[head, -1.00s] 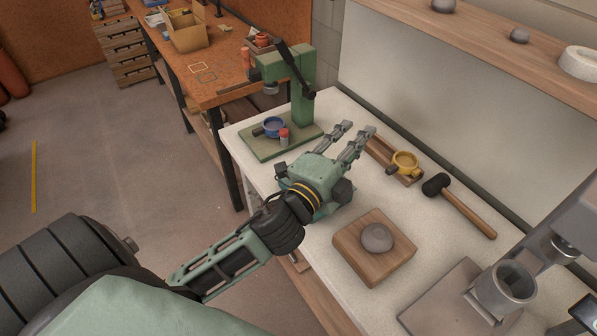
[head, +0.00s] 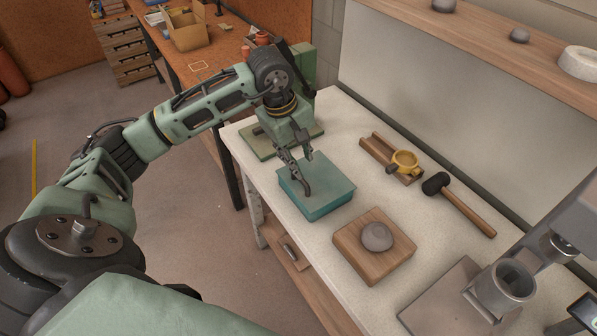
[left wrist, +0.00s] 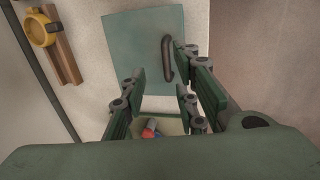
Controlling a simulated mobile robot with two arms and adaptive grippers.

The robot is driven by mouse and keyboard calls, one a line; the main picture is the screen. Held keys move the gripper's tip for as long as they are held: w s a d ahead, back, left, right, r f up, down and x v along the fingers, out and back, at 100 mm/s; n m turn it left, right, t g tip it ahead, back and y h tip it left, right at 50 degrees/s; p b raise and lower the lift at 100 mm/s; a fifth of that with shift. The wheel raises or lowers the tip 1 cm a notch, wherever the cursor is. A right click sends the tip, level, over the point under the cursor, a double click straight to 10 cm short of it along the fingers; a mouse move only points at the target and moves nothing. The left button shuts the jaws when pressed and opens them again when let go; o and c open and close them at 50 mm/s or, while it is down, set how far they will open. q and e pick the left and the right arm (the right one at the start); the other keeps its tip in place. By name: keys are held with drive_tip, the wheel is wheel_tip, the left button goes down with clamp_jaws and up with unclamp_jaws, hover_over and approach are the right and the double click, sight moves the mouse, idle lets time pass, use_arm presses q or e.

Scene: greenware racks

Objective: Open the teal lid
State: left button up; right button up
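A teal box with a flat teal lid (head: 330,181) stands on the pale worktop. The lid looks shut. A dark curved handle (left wrist: 168,58) sits on the lid, towards its right side in the left wrist view, where the lid (left wrist: 135,45) also shows. My left gripper (head: 302,168) points down over the lid near the handle. In the left wrist view its fingers (left wrist: 160,74) are spread, with the handle a little beyond their tips. Nothing is held, and contact with the handle cannot be told. My right gripper is not in view.
A wooden board (head: 350,248) with a grey clay lump is in front of the box. A yellow ringed tool (head: 404,162) on a wooden tray and a black mallet (head: 460,205) lie to the right. A green press (head: 301,65) stands behind my left arm.

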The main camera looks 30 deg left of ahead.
use_arm(q)
drive_tip(key=shift+y, duration=0.3)
drive_tip(key=x, duration=0.2)
drive_tip(key=p+x, duration=0.1)
drive_tip(key=x, duration=0.2)
drive_tip(key=a+p+x, duration=0.1)
drive_tip(key=x, duration=0.1)
drive_tip(key=shift+a+f, duration=0.1)
drive_tip(key=shift+f, duration=0.2)
drive_tip(key=shift+c, duration=0.5)
clamp_jaws()
